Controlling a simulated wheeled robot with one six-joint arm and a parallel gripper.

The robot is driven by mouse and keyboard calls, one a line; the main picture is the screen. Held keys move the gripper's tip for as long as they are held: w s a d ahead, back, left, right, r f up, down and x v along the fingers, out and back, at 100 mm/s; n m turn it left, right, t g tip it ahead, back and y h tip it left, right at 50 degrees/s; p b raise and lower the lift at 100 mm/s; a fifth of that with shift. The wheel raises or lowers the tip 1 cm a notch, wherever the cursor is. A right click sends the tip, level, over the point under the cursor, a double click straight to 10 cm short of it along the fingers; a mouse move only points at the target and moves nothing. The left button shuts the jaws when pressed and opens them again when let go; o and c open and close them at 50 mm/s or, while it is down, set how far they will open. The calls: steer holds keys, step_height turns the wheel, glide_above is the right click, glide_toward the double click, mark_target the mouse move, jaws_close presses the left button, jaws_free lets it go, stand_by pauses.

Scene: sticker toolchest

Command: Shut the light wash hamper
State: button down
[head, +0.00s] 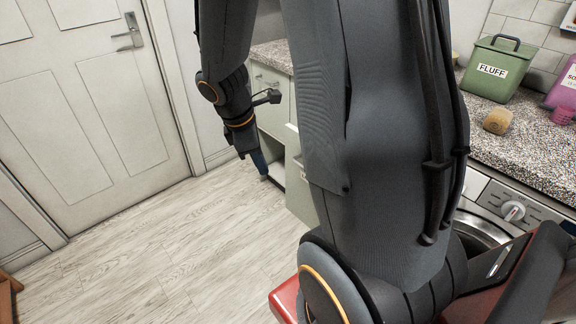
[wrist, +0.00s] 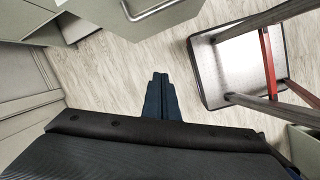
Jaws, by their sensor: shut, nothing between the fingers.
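A pale grey-green front (head: 297,192) stands out from the cabinet in the head view, with an open gap and dark inside to its left. It looks like the light wash hamper pulled open, but my arm hides most of it and its label. In the wrist view a pale panel with a metal bar handle (wrist: 150,9) shows at the top; I cannot tell for sure that it is the same front. My gripper (head: 262,165) points down beside the gap, left of the front. Its dark blue fingers (wrist: 160,76) are shut and empty above the floor.
A counter (head: 535,135) on the right holds a green FLUFF bin (head: 490,70) and a brush. A washing machine (head: 512,210) stands below it. A stool-like thing with a red bar (wrist: 267,58) is at right in the wrist view. The wood floor (head: 170,250) before the door is clear.

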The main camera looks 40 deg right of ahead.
steer(key=shift+w+d+f+n+h, duration=0.25)
steer(key=shift+w+d+f+n, duration=0.7)
steer(key=shift+d+f, duration=1.1)
steer(key=shift+w+d+f+n+h, duration=0.2)
steer(key=shift+w+d+f+n, duration=0.65)
steer(key=shift+d+f, duration=1.2)
steer(key=shift+w+d+f+n+h, duration=0.25)
steer(key=shift+w+d+f+n, duration=0.3)
steer(key=shift+d+f+n, duration=1.4)
steer(key=shift+d+r+m, duration=0.35)
steer(key=shift+d+m, duration=0.15)
steer(key=shift+m, duration=0.15)
